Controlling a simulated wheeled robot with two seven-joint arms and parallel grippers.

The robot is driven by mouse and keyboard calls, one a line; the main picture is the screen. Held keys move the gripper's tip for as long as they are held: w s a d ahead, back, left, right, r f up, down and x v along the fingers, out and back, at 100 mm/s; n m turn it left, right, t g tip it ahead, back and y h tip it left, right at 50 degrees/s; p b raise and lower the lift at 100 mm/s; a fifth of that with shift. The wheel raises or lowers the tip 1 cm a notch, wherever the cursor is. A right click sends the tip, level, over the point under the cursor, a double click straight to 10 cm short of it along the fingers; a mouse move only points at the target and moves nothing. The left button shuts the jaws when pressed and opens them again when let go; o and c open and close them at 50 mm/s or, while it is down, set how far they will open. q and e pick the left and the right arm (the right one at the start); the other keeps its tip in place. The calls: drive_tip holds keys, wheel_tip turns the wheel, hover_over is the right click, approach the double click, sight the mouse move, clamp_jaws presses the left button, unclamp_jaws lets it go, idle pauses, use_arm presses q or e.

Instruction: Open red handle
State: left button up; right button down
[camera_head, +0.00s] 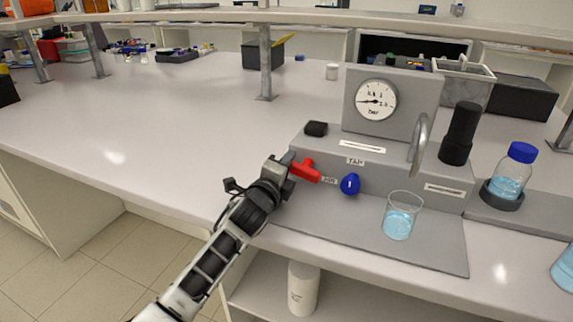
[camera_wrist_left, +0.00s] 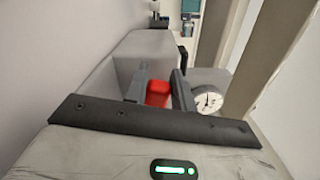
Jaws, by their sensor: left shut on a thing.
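The red handle (camera_head: 306,171) sits on the left part of the grey rig's (camera_head: 418,180) front face, left of a blue knob (camera_head: 349,184). My left gripper (camera_head: 290,165) is at the left end of the red handle and shut on it. In the left wrist view the red handle (camera_wrist_left: 158,93) lies between the two dark fingers (camera_wrist_left: 157,90). The fingers hide part of the handle. My right gripper is in neither view.
A glass beaker (camera_head: 399,215) with blue liquid stands on the grey base, right of the blue knob. A gauge (camera_head: 376,100) is on the rig's upper panel. A black cylinder (camera_head: 460,134) and a blue-capped bottle (camera_head: 513,172) stand at right. The bench (camera_head: 150,120) at left is clear.

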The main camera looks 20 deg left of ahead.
use_arm(q)
drive_tip(key=o, duration=1)
drive_tip(key=shift+s, duration=0.1)
drive_tip(key=s, duration=1)
drive_tip(key=s+b, duration=0.1)
drive_tip(key=s, duration=0.4)
drive_tip(key=shift+s+a, duration=0.25)
drive_tip(key=shift+s, duration=0.15)
